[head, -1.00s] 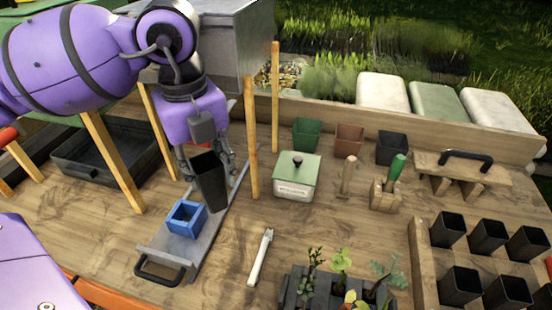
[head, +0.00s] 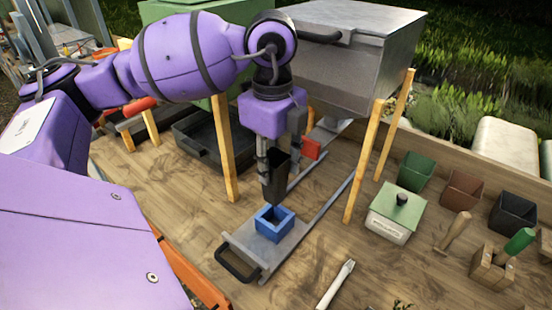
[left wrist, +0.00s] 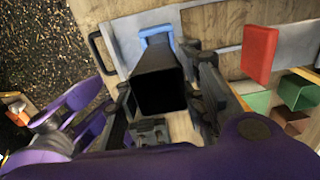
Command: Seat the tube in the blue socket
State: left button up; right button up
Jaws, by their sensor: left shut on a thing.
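The tube is a black, square, tapered pot-like piece (head: 274,180), held upright by my left gripper (head: 275,160). The gripper is shut on it, and its narrow lower end is just above the blue socket (head: 274,223) in the head view. The blue socket is a square open block on a grey metal plate (head: 240,240). In the left wrist view the open top of the tube (left wrist: 162,92) shows between the fingers (left wrist: 160,105). Part of the blue socket (left wrist: 156,34) shows beyond it; the tube hides the rest. My right gripper is not in view.
A red block (head: 311,148) stands behind the tube, also in the left wrist view (left wrist: 260,54). Wooden posts (head: 364,165) hold a metal box (head: 345,50) above. A green-lidded box (head: 397,213) and pots (head: 415,171) stand to the right. A white-handled tool (head: 336,285) lies in front.

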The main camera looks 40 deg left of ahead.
aim_at(274, 188)
pick_arm(q)
jog(key=shift+f, duration=0.8)
jog(key=shift+f+b, duration=0.8)
jog(key=shift+f, duration=0.4)
jog(key=shift+f+b, duration=0.3)
jog(key=shift+f, duration=1.05)
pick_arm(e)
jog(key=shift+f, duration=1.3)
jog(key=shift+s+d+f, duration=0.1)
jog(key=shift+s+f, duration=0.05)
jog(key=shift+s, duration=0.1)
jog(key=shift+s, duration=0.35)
pick_arm(q)
jog(key=shift+f, duration=0.1)
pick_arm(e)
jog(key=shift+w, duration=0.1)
